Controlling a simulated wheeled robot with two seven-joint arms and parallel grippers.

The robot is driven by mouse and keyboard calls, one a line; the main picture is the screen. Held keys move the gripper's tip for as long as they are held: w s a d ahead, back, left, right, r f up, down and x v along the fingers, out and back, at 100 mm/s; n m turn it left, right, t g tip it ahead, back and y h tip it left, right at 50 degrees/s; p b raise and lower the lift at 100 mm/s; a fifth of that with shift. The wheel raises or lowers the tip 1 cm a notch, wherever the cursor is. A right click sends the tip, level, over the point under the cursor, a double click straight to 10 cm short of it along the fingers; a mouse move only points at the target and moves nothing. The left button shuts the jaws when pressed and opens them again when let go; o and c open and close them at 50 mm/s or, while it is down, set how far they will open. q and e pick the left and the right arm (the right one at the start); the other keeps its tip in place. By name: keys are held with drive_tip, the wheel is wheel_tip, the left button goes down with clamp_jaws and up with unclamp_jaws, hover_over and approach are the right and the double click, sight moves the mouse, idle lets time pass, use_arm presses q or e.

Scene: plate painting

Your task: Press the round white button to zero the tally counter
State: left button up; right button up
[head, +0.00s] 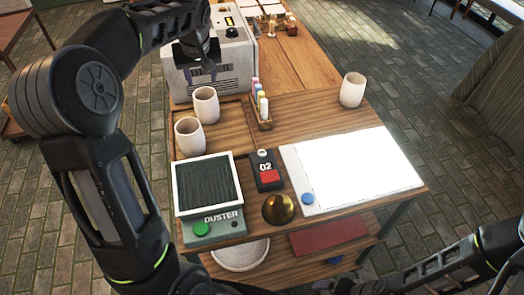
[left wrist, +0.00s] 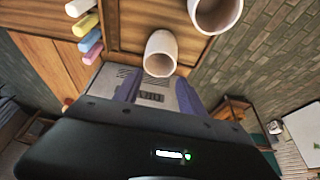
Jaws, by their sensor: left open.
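The tally counter (head: 268,177) is a small dark block on the table, with a display reading 02 and a red patch below it. Its round white button (head: 262,153) is at the counter's far end, with nothing touching it. My left gripper (head: 201,74) is open and empty, in front of the grey machine at the back left, well beyond the counter. Its two fingers stand apart in the left wrist view (left wrist: 158,95), where the counter does not show. Part of my right arm is at the lower right of the head view; its gripper is out of frame.
Two white cups (head: 206,105) (head: 189,137) stand left of the counter, near a chalk holder (head: 264,122). The duster box (head: 213,229) is at front left, a brass dome (head: 279,209) at front, and a white panel (head: 365,168) at right. Another cup (head: 352,90) stands behind the panel.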

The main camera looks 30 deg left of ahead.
use_arm(q)
clamp_jaws()
idle(1.0)
